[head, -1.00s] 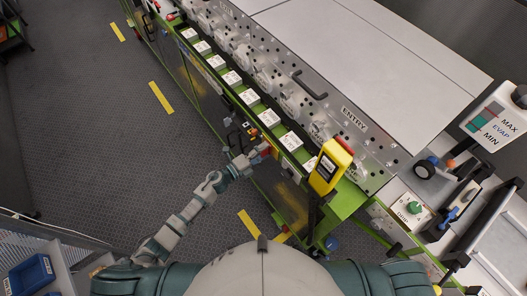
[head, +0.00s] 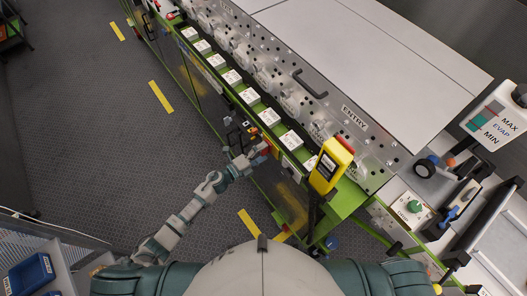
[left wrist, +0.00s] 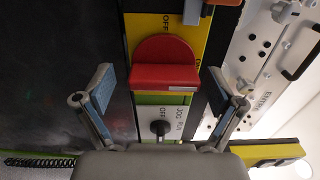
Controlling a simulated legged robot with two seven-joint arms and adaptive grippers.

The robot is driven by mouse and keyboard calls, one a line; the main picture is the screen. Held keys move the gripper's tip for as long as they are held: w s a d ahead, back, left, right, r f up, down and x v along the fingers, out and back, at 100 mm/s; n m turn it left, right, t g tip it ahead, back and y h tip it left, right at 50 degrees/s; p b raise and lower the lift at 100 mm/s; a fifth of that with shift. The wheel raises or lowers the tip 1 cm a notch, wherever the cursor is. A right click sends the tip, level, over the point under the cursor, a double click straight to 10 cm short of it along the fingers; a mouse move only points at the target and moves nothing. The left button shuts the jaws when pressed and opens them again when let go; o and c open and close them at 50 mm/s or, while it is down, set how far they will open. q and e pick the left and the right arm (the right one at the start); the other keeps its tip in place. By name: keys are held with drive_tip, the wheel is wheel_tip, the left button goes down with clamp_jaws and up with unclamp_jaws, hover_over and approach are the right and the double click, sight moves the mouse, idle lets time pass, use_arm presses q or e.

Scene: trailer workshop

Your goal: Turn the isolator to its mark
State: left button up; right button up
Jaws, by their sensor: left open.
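The isolator is a red rotary handle (left wrist: 165,66) on a yellow plate marked OFF, in the upper middle of the left wrist view. A pale strip runs along its lower straight edge. My left gripper (left wrist: 160,78) is open, one finger on each side of the red handle and apart from it. In the head view my left gripper (head: 253,158) is at the front side of the green-framed machine, and it partly hides the isolator there. My right gripper is not in view.
A small black selector knob (left wrist: 160,128) sits on a white plate just below the isolator. A grey-and-orange part (left wrist: 197,12) is above it. A yellow pendant (head: 329,166) hangs right of my gripper in the head view. The floor (head: 110,150) to the left is clear.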

use_arm(q)
drive_tip(key=v, duration=1.2)
drive_tip(key=a+f+n+t+y, duration=0.1)
drive_tip(key=a+f+n+y, duration=0.4)
drive_tip(key=f, duration=0.4)
drive_tip(key=a+f+n+t+y, duration=0.1)
drive_tip(key=a+f+n+y, duration=0.2)
drive_tip(key=a+f+n, duration=0.5)
drive_tip(key=s+a+f+n+g+y, duration=0.1)
drive_tip(key=s+f+n+g+y, duration=0.15)
drive_tip(key=s+f, duration=0.5)
drive_tip(key=s+a+f+n+g+y, duration=0.1)
drive_tip(key=s+a+f+n+y, duration=0.2)
drive_tip(key=f, duration=0.7)
drive_tip(key=s+f+n+g, duration=0.2)
drive_tip(key=s+f, duration=0.2)
drive_tip(key=s, duration=0.6)
drive_tip(key=s+d+f+n+g, duration=0.1)
drive_tip(key=s+f+n+g, duration=0.2)
drive_tip(key=s, duration=0.7)
drive_tip(key=s+f+n+g+y, duration=0.1)
drive_tip(key=s+f+n+g, duration=0.2)
drive_tip(key=s+f, duration=0.3)
drive_tip(key=s, duration=0.4)
drive_tip(key=shift+d, duration=0.35)
